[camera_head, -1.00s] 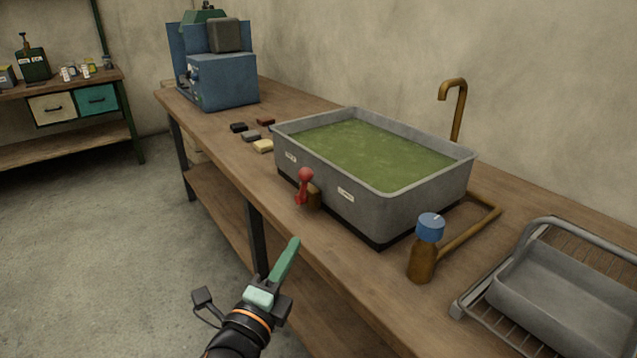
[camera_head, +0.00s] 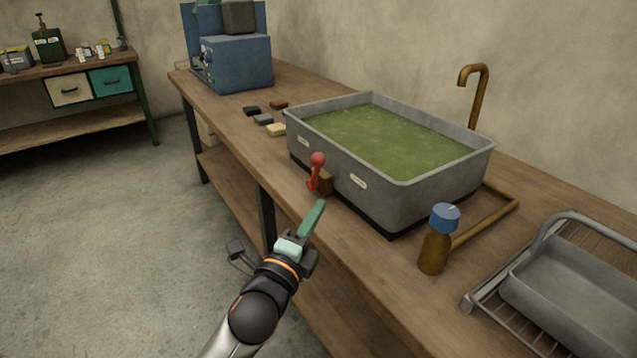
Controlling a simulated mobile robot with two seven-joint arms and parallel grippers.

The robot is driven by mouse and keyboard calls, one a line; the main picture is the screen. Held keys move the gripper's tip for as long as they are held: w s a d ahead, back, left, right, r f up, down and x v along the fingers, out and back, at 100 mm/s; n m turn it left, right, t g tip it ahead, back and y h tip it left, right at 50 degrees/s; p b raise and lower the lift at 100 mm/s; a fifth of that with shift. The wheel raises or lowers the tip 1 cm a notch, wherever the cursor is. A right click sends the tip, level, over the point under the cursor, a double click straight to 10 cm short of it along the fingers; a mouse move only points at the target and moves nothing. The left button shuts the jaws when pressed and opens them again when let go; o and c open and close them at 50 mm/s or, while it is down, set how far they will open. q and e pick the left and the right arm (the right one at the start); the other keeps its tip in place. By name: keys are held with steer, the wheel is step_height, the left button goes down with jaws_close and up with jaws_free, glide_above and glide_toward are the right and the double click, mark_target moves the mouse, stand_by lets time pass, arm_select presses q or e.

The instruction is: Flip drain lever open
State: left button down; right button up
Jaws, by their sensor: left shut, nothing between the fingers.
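The red drain lever (camera_head: 316,171) stands upright on the front of the grey tub (camera_head: 415,205), with its round knob at the top. A brown drain fitting (camera_head: 326,183) sits beside it. The tub holds murky green liquid (camera_head: 385,140). My left gripper (camera_head: 316,212) has green fingers, shut and empty. Its tips are below the lever in the picture, close to it with a small visible gap. My right gripper is not in view.
A wire rack with a grey tray (camera_head: 575,290) is at the right. Small blocks (camera_head: 275,130) and a blue machine (camera_head: 236,62) are behind. The floor at left is clear.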

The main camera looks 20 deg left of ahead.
mark_target(317, 175)
arm_select(q)
steer(key=w+a+r, duration=0.1)
steer(key=w+a, duration=0.1)
steer(key=w, duration=0.6)
steer(key=shift+r+b, duration=0.15)
steer(key=shift+b, duration=0.15)
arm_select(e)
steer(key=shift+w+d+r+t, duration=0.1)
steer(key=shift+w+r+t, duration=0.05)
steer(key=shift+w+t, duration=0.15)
arm_select(q)
steer(key=shift+a, duration=0.1)
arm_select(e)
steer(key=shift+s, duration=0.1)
